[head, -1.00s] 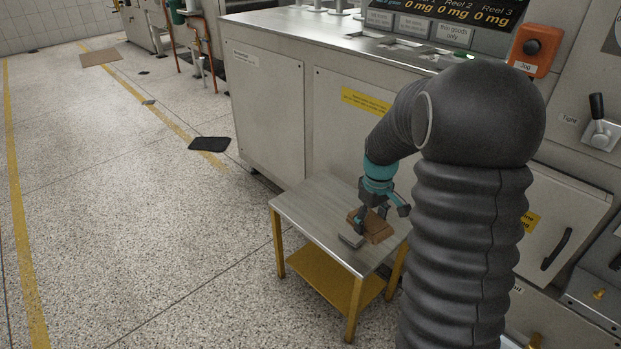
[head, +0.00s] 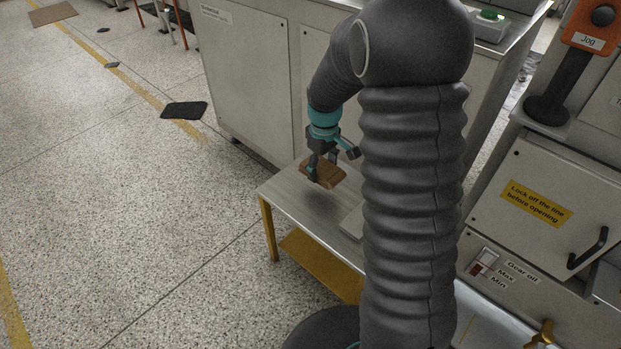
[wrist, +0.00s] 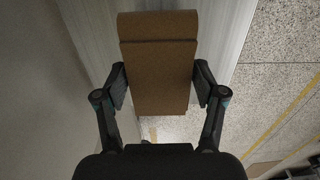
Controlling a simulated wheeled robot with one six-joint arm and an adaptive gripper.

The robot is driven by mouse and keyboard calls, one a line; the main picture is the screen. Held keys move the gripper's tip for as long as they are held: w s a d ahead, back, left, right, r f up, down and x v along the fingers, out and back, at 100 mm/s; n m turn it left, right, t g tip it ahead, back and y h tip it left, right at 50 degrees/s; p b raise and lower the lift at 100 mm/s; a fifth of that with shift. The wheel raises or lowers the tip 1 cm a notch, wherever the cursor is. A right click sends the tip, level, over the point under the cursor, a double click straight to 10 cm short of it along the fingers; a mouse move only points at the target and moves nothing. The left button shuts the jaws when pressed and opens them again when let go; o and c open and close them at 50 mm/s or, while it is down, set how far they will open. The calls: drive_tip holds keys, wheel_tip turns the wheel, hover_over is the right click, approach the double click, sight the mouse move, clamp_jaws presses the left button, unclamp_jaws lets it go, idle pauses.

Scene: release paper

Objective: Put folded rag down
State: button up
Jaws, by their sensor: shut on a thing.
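The folded rag (head: 326,174) is a brown, flat, layered block. It also shows in the wrist view (wrist: 158,75), between the two fingers. My gripper (head: 322,166) is shut on the rag, one finger against each side; the wrist view shows the same grip (wrist: 160,88). The rag is over the far part of the small metal-topped table (head: 300,217). A dark shade lies below it, but I cannot tell for sure whether it touches the top.
A flat grey object (head: 352,222) lies on the table, partly hidden by my arm. A grey cabinet (head: 245,85) stands behind the table. A dark mat (head: 184,110) lies on the floor at left. The table's near left part is clear.

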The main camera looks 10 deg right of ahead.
sight(311, 188)
drive_tip(key=a+f, duration=0.1)
drive_tip(key=w+a+f, duration=0.1)
drive_tip(key=shift+w+a, duration=0.2)
drive_tip(key=shift+a, duration=0.2)
drive_tip(key=shift+f, duration=1.9)
drive_tip(key=shift+f, duration=0.15)
drive_tip(key=o, duration=1.3)
